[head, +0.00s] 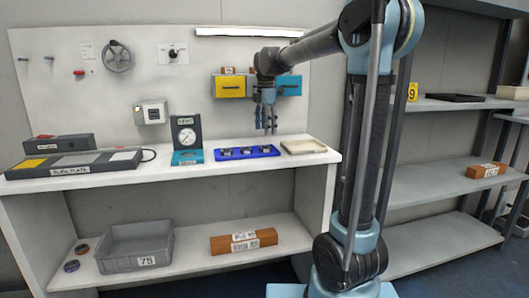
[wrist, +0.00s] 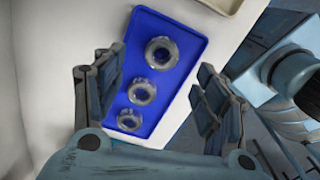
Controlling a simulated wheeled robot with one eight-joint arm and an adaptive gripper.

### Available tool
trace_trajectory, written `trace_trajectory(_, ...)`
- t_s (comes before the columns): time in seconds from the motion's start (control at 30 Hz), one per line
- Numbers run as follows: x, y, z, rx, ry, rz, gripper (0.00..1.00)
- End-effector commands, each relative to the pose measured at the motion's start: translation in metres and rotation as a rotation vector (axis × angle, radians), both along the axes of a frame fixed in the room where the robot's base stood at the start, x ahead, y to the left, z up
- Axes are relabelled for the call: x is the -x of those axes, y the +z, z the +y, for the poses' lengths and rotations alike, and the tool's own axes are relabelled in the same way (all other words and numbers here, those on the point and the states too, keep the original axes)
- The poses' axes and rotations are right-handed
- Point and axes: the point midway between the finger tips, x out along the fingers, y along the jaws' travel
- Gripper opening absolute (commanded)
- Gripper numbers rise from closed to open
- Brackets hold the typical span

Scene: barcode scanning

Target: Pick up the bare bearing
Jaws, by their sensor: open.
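Three metallic ring-shaped bearings lie in a row on a blue tray (head: 268,150) on the white bench. In the wrist view the bearings are the far one (wrist: 161,40), the middle one (wrist: 137,79) and the near one (wrist: 128,113), on the same blue tray (wrist: 194,42). I cannot tell which is the bare one; their fine details are blurred. My gripper (head: 266,130) points down above the tray, open and empty, apart from the bearings. In the wrist view its fingers stand either side of the bearing row.
A dial gauge on a stand (head: 187,138) is left of the tray, and a shallow beige tray (head: 303,146) is right. Yellow (head: 230,86) and blue (head: 288,85) bins hang on the wall behind my gripper.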

Motion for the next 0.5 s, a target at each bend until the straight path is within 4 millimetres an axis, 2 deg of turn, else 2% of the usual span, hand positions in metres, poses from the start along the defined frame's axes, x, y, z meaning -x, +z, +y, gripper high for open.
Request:
trace_trajectory(0.1,0.000,-0.016,0.000,0.000,0.000,0.000,0.66)
trace_trajectory(0.37,0.001,-0.031,0.000,0.000,-0.001,0.000,0.66)
trace_trajectory(0.5,0.004,-0.049,0.001,0.000,-0.001,0.000,0.66)
